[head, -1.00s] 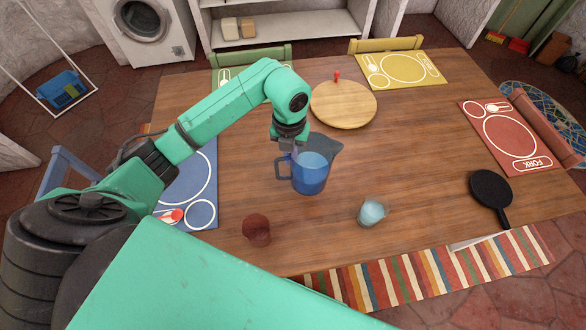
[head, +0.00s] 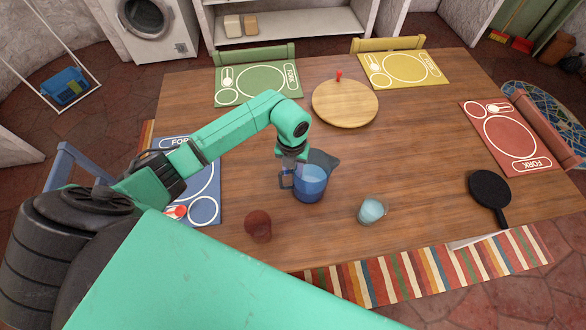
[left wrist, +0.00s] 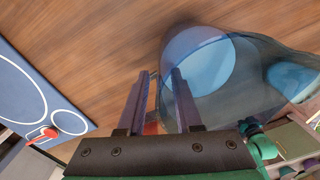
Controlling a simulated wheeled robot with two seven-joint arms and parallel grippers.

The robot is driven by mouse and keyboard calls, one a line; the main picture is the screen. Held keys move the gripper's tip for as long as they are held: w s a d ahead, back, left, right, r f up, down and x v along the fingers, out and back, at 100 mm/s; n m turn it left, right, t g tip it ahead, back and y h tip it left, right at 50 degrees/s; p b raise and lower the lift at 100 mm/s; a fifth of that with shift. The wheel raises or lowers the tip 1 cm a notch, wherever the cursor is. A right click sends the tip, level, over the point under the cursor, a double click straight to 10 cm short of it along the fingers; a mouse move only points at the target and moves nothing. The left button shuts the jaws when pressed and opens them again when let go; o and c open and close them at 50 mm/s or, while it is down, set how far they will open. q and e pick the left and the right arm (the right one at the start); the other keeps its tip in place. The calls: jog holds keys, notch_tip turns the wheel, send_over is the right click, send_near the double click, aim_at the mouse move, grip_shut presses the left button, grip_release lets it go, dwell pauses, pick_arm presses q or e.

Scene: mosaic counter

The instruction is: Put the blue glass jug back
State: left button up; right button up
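The blue glass jug (head: 312,184) is upright at the middle of the table, left of the cup of pale blue liquid. Its handle points left, its grey spout right. My left gripper (head: 289,160) comes down from above at the handle. In the left wrist view my left gripper (left wrist: 158,75) has its two fingers either side of the handle, close against the jug (left wrist: 205,75), and appears shut on it; the handle is hard to make out there. Whether the jug's base touches the table is unclear. My right gripper is not in view.
A dark red cup (head: 258,226) stands front left of the jug, and a clear cup (head: 372,210) front right. A round wooden board (head: 345,104) lies behind. A black pan (head: 490,190) is far right. Placemats line the edges. Bare wood lies right of the jug.

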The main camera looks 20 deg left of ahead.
pick_arm(q)
notch_tip(320, 180, up, 11)
jog(key=b, duration=0.3)
jog(key=shift+r, duration=0.65)
jog(key=shift+s+f, duration=0.1)
